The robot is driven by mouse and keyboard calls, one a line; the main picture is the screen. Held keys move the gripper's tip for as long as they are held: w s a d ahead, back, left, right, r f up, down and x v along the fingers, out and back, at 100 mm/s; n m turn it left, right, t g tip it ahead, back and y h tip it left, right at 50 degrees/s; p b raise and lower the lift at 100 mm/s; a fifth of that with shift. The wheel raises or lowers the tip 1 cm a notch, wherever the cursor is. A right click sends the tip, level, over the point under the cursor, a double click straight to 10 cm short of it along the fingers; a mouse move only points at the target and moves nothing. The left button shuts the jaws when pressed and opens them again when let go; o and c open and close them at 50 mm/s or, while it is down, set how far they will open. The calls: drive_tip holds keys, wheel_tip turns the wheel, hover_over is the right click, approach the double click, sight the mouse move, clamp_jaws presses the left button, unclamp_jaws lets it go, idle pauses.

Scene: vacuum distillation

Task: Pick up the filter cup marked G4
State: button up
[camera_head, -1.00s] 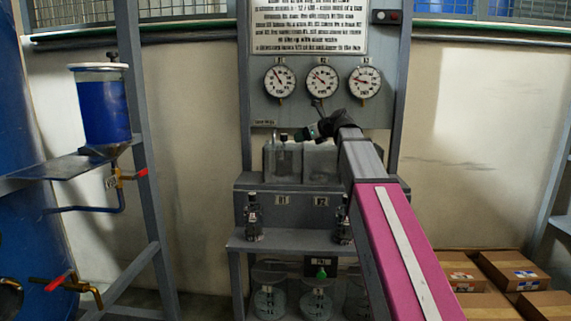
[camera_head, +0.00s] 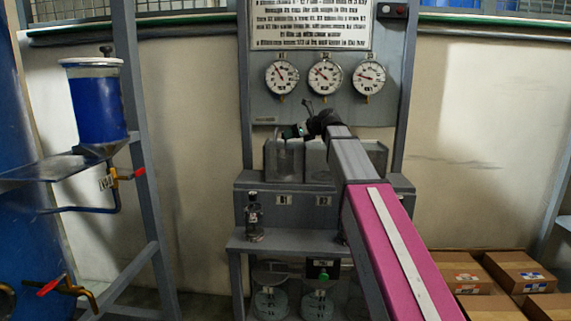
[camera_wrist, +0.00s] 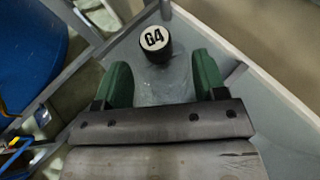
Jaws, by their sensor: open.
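The filter cup marked G4 (camera_wrist: 155,44) shows in the wrist view as a dark cylinder with a white "G4" disc on top. It stands in a grey-walled compartment (camera_wrist: 170,88). My gripper (camera_wrist: 163,70) is open, with its two green fingers apart and nothing between them. The cup lies ahead of the fingertips, roughly centred between them and apart from them. In the head view, my gripper (camera_head: 292,132) is over the left grey bin on the rack; I cannot make out the cup there.
A grey rack (camera_head: 270,187) carries several bins, a dark bottle (camera_head: 254,218) on its lower shelf and glass vessels (camera_head: 270,302) below. Three gauges (camera_head: 324,76) hang behind. A blue-filled vessel (camera_head: 98,105) stands left; cardboard boxes (camera_head: 518,272) lie right.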

drive_tip(key=x, duration=0.4)
drive_tip(key=shift+a+f, duration=0.1)
drive_tip(key=shift+f, duration=0.1)
clamp_jaws()
drive_tip(key=shift+r, duration=0.1)
